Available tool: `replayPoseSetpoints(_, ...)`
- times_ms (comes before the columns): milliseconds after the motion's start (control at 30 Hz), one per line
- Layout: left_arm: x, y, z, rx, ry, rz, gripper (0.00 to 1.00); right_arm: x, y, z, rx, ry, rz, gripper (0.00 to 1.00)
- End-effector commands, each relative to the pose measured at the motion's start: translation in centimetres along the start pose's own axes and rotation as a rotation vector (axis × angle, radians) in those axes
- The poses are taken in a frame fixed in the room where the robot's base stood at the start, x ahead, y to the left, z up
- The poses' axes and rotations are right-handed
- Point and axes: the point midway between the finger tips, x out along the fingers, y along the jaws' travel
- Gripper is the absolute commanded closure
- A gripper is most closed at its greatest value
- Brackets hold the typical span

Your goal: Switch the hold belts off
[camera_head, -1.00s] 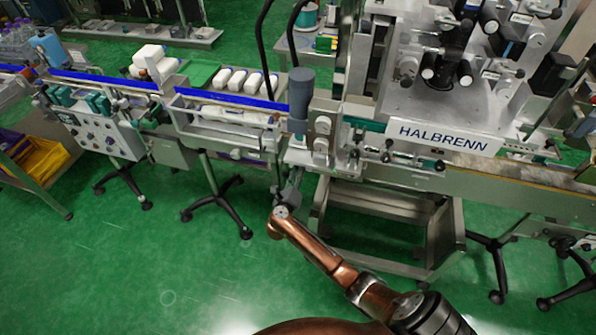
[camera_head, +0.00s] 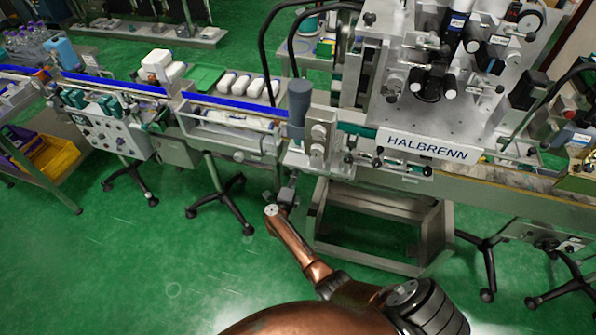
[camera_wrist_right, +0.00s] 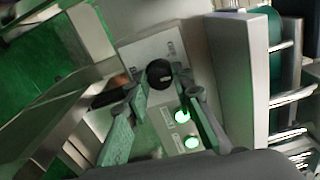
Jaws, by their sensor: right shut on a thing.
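In the right wrist view a pale control plate carries a round black knob (camera_wrist_right: 159,73). Its small labels are too blurred to read. Two green-lit buttons sit below it, an upper one (camera_wrist_right: 182,117) and a lower one (camera_wrist_right: 192,143). My right gripper (camera_wrist_right: 159,80) has its two fingertips on either side of the knob and is shut on it. In the head view my right gripper (camera_head: 285,196) is small and dark below the front of the labelling machine (camera_head: 425,148), so its contact is hidden there. My left gripper is not in view.
The conveyor with a blue rail (camera_head: 235,104) runs left from the machine, with several white bottles (camera_head: 250,84) behind the rail. Tripod feet (camera_head: 222,204) stand on the green floor. A grey vertical housing (camera_wrist_right: 244,75) stands close right of the gripper. Floor in front is clear.

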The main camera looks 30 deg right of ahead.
Motion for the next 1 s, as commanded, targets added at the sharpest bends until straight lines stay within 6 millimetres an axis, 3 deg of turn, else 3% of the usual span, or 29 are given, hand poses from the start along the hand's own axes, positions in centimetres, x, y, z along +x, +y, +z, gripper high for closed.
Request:
replayPoseSetpoints(400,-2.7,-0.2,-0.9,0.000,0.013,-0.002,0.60,-0.2,0.0,0.1,-0.396,-0.001,0.005,1.00)
replayPoseSetpoints(1000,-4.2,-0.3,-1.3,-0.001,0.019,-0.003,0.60,-0.1,0.1,0.1,-0.818,-0.003,0.003,1.00)
